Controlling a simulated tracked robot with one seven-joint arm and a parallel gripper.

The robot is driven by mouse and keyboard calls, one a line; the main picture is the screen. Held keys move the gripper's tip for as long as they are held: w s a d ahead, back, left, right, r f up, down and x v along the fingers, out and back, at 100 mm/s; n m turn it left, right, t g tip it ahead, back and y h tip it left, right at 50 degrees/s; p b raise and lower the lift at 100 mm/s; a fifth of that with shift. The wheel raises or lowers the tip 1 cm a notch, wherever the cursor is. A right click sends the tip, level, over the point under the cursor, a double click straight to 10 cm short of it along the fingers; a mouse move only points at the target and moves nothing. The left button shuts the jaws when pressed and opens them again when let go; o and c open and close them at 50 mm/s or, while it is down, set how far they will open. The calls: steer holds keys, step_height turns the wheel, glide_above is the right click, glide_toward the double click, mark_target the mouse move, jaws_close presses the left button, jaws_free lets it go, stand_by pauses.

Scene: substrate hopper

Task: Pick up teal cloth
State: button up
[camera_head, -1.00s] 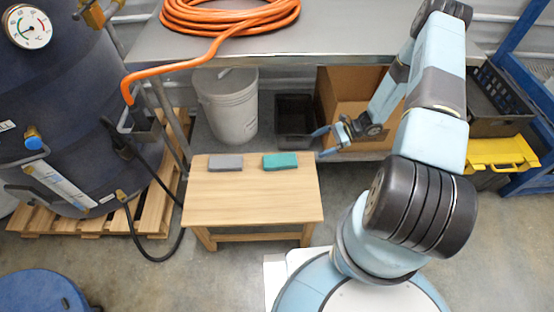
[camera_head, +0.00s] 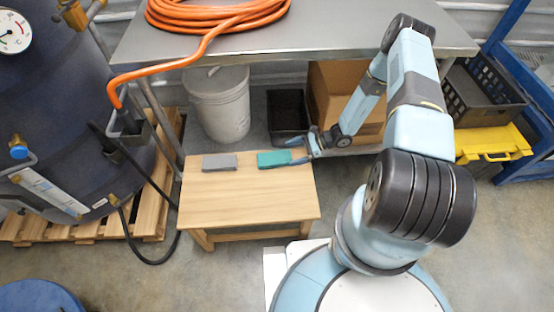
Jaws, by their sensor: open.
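The teal cloth (camera_head: 273,159) is a flat folded pad lying near the back right of a small wooden table (camera_head: 245,200). A grey folded cloth (camera_head: 219,162) lies to its left, with a gap of bare wood between them. My gripper (camera_head: 299,151) is at the right end of the teal cloth, with its fingers pointing left toward it. The fingers are apart and hold nothing. I cannot tell whether a finger touches the cloth.
Behind the table stand a grey bucket (camera_head: 218,108), a black bin (camera_head: 288,112) and a cardboard box (camera_head: 350,95), under a metal bench (camera_head: 330,32) with an orange hose (camera_head: 215,12). A dark tank (camera_head: 70,110) stands left. The table's front is clear.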

mark_target(284, 156)
steer(key=shift+f+x, duration=0.15)
steer(key=shift+x, duration=1.15)
steer(key=shift+f+x, duration=0.15)
steer(key=shift+x, duration=1.15)
steer(key=shift+w+d, duration=0.1)
steer(key=shift+w, duration=0.15)
steer(key=c, duration=1)
steer(key=shift+r, duration=0.15)
